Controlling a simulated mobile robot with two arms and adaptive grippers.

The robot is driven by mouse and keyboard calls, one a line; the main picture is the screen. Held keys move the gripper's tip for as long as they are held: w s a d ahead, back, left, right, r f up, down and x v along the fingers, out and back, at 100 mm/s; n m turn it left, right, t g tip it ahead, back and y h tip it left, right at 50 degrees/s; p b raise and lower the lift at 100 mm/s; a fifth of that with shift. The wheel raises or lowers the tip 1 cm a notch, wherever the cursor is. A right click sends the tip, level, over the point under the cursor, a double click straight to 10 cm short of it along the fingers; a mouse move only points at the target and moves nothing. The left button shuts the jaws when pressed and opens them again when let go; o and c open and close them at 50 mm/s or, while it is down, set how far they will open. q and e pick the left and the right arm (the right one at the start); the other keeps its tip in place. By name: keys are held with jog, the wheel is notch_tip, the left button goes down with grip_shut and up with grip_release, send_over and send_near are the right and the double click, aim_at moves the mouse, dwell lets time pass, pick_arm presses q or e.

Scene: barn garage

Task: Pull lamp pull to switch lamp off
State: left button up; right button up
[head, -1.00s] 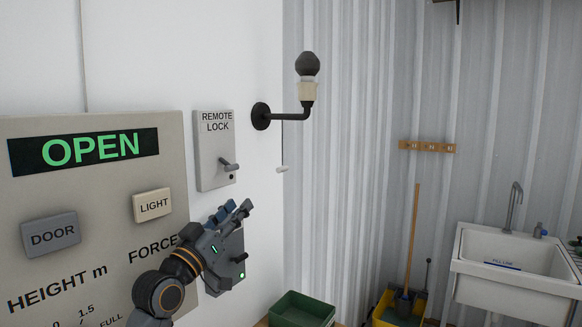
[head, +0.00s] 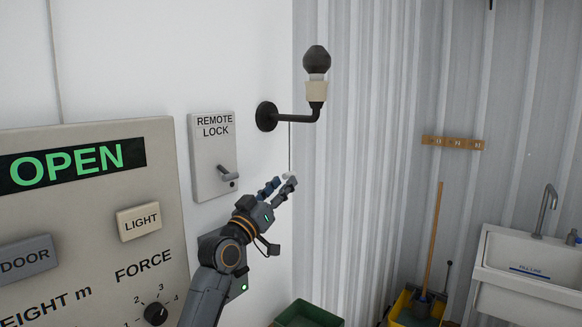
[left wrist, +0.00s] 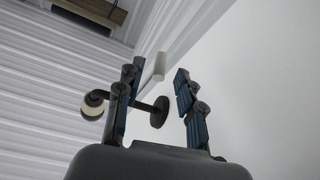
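The wall lamp (head: 316,75) has a black bracket arm, a cream socket and a bulb that looks dark grey. A thin cord hangs below it, with a small white lamp pull (head: 286,177) at its end. My left gripper (head: 279,186) is at the pull, its fingertips pointing up at it. In the left wrist view the fingers of my left gripper (left wrist: 157,92) are apart, and the pale cylindrical pull (left wrist: 153,68) shows between and beyond their tips. I cannot tell whether a finger touches it. The lamp (left wrist: 95,105) also shows behind the left finger. My right gripper is not in view.
A remote lock box (head: 212,150) with a lever is on the wall left of the gripper. A control panel (head: 90,220) with buttons and a dial is further left. A green bin (head: 310,315), a yellow bucket (head: 405,305) and a sink (head: 530,250) are below right.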

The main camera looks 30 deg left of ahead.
aim_at(291, 174)
pick_arm(q)
jog(key=p+x, duration=0.1)
jog(key=x, duration=0.3)
jog(key=shift+r, duration=0.15)
jog(key=shift+w+r, duration=0.1)
jog(key=shift+w, duration=0.4)
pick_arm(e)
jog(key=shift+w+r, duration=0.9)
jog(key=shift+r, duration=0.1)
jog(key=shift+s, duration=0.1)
pick_arm(q)
grip_shut()
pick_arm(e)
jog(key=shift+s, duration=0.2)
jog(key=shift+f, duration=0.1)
